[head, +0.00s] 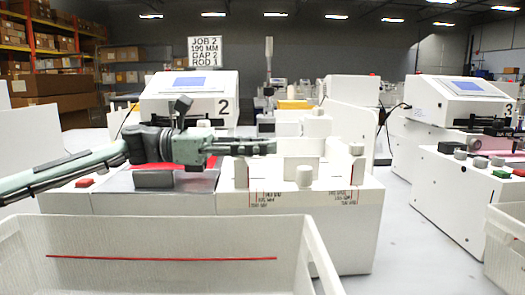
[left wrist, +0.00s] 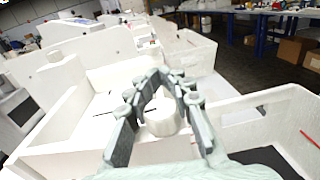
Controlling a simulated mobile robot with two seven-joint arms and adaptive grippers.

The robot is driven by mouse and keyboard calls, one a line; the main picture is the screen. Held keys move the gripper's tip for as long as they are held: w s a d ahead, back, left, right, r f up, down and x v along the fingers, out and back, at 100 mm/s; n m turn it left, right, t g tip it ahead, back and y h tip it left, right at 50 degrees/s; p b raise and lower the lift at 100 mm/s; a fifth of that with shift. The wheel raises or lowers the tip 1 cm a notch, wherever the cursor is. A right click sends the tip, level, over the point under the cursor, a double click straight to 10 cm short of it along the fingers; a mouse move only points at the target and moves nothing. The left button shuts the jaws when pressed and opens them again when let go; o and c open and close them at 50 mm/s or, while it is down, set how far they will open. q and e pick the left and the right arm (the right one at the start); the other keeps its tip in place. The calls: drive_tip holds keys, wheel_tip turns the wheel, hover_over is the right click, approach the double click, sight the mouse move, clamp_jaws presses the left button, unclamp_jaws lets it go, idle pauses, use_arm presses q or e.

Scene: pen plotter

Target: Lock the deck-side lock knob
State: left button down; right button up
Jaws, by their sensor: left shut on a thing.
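My left gripper (head: 262,147) reaches in from the left over the white deck (head: 325,222) of plotter 2, fingers pointing right. In the left wrist view its two fingers (left wrist: 162,108) stand on either side of a short white cylindrical knob (left wrist: 163,120) and are shut on it. In the head view I cannot make out this held knob behind the fingers. I cannot tell from markings whether the held knob is locked. My right gripper is not in view.
Plotter 2's screen housing (head: 190,95) rises behind my arm. A sign (head: 205,51) reads JOB 2, GAP 2, ROD 1. Plotter 3 (head: 455,105) stands right, across a floor gap.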

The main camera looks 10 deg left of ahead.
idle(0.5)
use_arm(q)
drive_tip(key=c, duration=1.3)
unclamp_jaws()
drive_tip(key=shift+c, duration=0.2)
drive_tip(key=shift+r, duration=0.1)
wheel_tip(320, 180, up, 10)
